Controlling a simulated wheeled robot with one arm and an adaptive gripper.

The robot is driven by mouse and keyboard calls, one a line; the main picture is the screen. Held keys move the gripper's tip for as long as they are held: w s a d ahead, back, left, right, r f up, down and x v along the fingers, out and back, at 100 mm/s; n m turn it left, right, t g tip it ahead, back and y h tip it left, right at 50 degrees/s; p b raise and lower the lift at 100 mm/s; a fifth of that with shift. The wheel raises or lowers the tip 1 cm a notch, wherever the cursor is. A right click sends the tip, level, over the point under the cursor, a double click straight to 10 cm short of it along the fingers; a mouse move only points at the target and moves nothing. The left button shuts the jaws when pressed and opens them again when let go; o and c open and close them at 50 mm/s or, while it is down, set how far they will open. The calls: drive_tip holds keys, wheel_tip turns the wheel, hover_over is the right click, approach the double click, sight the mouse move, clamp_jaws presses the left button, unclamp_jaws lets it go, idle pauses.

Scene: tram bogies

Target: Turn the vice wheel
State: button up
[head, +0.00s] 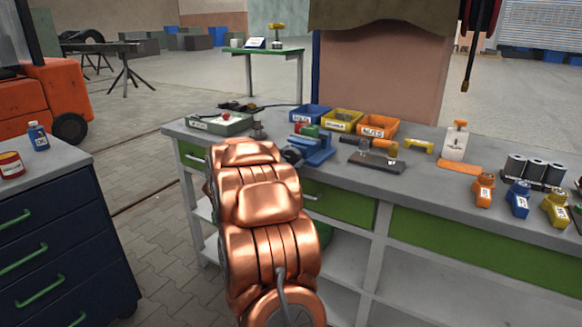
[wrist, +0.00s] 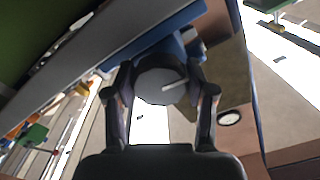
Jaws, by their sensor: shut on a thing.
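The blue vice (head: 318,152) stands at the front edge of the grey workbench, just right of my copper arm. In the wrist view its blue body (wrist: 172,46) lies beyond my fingers. The vice wheel (wrist: 152,88) is a round grey disc with a short pale handle across its right part. My gripper (wrist: 160,82) has one dark finger on each side of the wheel and is shut on it. In the head view my arm hides most of the gripper and the wheel.
Blue, yellow (head: 342,121) and orange (head: 377,127) bins stand behind the vice. A green tray (head: 219,123) is to the left. A dark block (head: 377,161) with tools lies to the right. A dark blue drawer cabinet (head: 60,235) stands at left, with open floor between.

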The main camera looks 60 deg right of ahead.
drive_tip(key=m+b, duration=0.4)
drive_tip(key=shift+f, duration=0.2)
drive_tip(key=shift+r+m+b, duration=0.2)
drive_tip(key=shift+m+b, duration=1)
drive_tip(key=shift+m, duration=0.1)
drive_tip(key=shift+r, duration=0.1)
drive_tip(key=o, duration=1.2)
drive_tip(key=shift+c, duration=0.2)
drive_tip(key=shift+w+a, duration=0.1)
drive_tip(key=shift+a, duration=0.55)
drive_tip(key=a, duration=1)
drive_tip(key=shift+s+a, duration=0.3)
drive_tip(key=shift+a, duration=0.05)
